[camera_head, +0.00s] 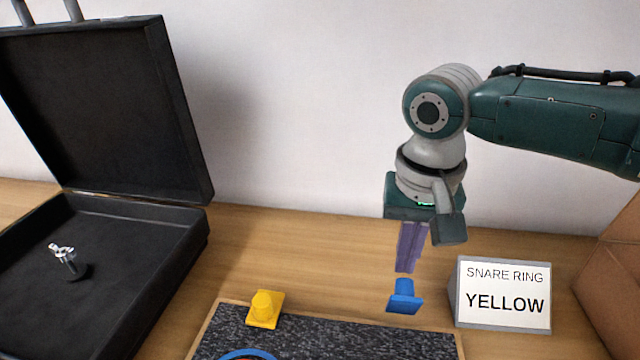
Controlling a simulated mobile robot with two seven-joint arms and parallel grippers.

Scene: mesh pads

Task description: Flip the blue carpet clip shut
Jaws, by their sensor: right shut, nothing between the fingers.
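The blue carpet clip (404,299) shows just beyond the back edge of the dark speckled carpet (330,340), toward its right end. It has a flat plate and a raised knob, and no part of it is seen lying over the carpet. My right gripper (405,271) points down directly above the blue clip, with its purple fingers together and empty. The fingertips are very close to the knob; I cannot tell whether they touch it. My left gripper is out of view.
A yellow clip (264,309) lies over the carpet's back left edge. Part of a blue ring (248,354) shows on the carpet. A sign (503,295) reads "SNARE RING YELLOW". An open black case (190,235) with a metal piece (67,259) stands left; a cardboard box (615,275) is right.

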